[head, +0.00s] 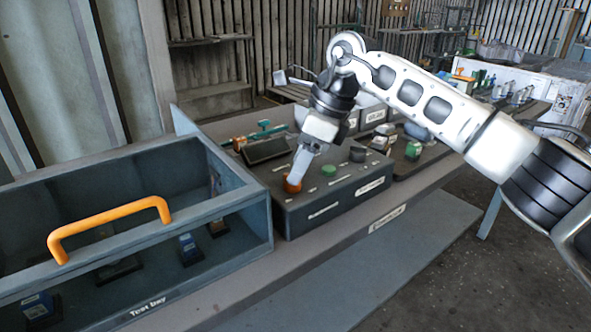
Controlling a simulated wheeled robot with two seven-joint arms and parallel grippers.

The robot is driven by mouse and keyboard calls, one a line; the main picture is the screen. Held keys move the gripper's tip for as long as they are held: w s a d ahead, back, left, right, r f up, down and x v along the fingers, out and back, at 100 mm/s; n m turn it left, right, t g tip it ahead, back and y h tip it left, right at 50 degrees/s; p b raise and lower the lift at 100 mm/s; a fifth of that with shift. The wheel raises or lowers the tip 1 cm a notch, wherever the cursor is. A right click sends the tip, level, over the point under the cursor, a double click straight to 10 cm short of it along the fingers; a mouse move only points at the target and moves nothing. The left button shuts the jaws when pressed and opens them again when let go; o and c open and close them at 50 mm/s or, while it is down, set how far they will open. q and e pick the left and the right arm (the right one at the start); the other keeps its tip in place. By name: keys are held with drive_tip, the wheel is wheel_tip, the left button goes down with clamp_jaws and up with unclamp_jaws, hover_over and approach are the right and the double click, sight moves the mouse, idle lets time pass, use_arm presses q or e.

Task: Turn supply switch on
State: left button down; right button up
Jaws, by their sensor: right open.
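A grey control box (338,208) sits on the bench in the middle of the head view. On its top are an orange round knob (291,184), a green button (328,170) and a dark knob (358,154). The labels are too small to read, so I cannot tell which control is the supply switch. My right gripper (299,172) reaches down from above with its fingertips at the orange knob. It is open; whether it touches the knob is unclear, and the fingers partly cover the knob's far side. My left gripper is out of view.
A test bay (222,241) with clear panels and an orange handle (108,226) stands left of the control box. Behind the box are a dark tilted screen (267,149) and a green part (265,131). Another tray with a green knob (413,150) lies to the right.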

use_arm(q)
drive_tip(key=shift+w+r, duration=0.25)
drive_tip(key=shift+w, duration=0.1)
use_arm(e)
drive_tip(key=shift+x, duration=1.25)
drive_tip(key=c, duration=1)
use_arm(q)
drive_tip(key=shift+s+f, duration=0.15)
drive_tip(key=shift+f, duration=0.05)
use_arm(e)
drive_tip(key=shift+o, duration=0.2)
